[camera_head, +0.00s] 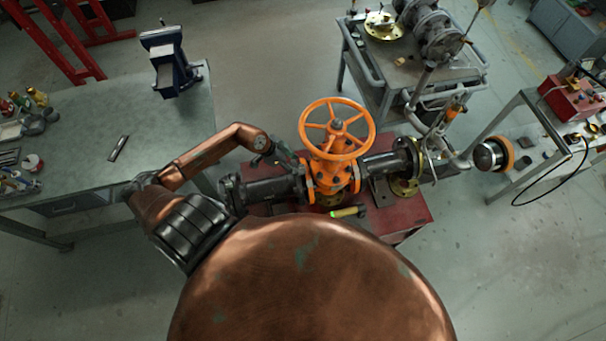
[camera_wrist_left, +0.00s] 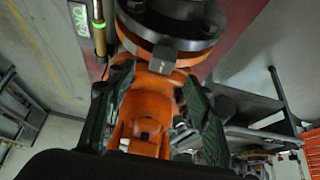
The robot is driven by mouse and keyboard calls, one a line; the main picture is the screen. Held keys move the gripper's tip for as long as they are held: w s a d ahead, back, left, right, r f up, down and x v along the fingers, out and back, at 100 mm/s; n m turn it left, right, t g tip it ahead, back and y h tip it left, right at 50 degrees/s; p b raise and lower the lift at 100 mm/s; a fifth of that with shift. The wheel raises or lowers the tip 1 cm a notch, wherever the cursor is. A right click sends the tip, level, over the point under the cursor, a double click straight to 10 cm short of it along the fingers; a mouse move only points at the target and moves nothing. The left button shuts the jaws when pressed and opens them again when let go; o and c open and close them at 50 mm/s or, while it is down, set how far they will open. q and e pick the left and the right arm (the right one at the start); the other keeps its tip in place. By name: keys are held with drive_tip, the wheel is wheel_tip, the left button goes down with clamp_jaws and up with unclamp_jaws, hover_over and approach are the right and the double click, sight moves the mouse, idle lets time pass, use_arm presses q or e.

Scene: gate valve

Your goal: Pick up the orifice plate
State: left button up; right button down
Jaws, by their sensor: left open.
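I cannot tell for sure which disc is the orifice plate. A brass disc with holes (camera_head: 383,26) lies on the grey cart at the back, and another brass disc (camera_head: 405,186) lies on the red stand below the pipe's right flange. The orange gate valve (camera_head: 335,170) with its handwheel (camera_head: 337,128) sits between dark flanged pipes. My left gripper (camera_head: 283,155) is beside the valve's left flange, open. In the left wrist view its dark green fingers (camera_wrist_left: 157,88) stand apart with the orange valve body behind them, and I see no disc between them. My right gripper is not in view.
The red stand (camera_head: 412,216) carries the valve and a yellowish tube (camera_head: 347,212). A workbench (camera_head: 170,120) with a vise (camera_head: 170,62) is on the left. The cart (camera_head: 365,62) is behind, and a table with a red box (camera_head: 575,97) is on the right.

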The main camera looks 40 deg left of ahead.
sight(301, 168)
use_arm(q)
drive_tip(key=x, duration=0.4)
drive_tip(key=shift+a+p, duration=0.25)
drive_tip(key=shift+p, duration=0.15)
drive_tip(key=shift+w+d+f, duration=0.15)
drive_tip(key=shift+d+f, duration=0.05)
drive_tip(key=shift+f, duration=0.35)
drive_tip(key=c, duration=0.9)
clamp_jaws()
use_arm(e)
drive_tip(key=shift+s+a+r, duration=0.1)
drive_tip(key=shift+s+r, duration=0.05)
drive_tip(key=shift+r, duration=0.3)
